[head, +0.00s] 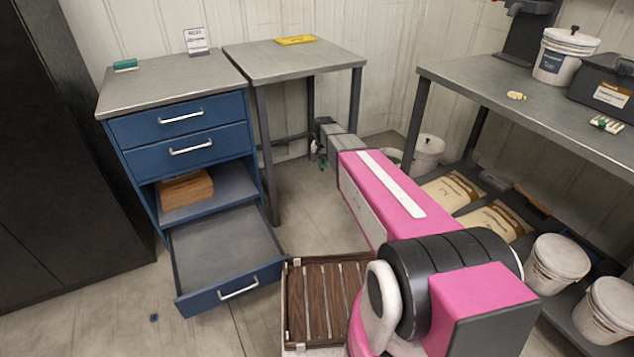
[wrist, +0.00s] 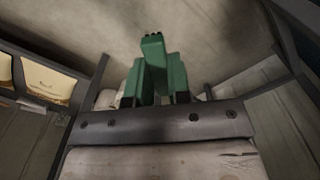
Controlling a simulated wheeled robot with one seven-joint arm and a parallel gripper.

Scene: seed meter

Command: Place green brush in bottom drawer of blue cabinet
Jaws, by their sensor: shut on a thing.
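My gripper (head: 318,148) is at the far end of my pink arm, low beside the grey table legs. It is shut on a dark green thing with black ends (wrist: 155,72), which looks like the green brush; its full shape is hard to tell. A small green patch also shows at the gripper in the head view (head: 322,165). The blue cabinet (head: 183,134) stands at left. Its bottom drawer (head: 222,248) is pulled out and empty. My gripper is behind and to the right of this drawer, apart from it.
A teal block (head: 125,65) and a sign (head: 196,41) are on the cabinet top. A wooden box (head: 186,189) sits on the shelf above the drawer. A grey table (head: 290,62) adjoins the cabinet. A workbench (head: 520,110) with white buckets (head: 556,262) below stands right.

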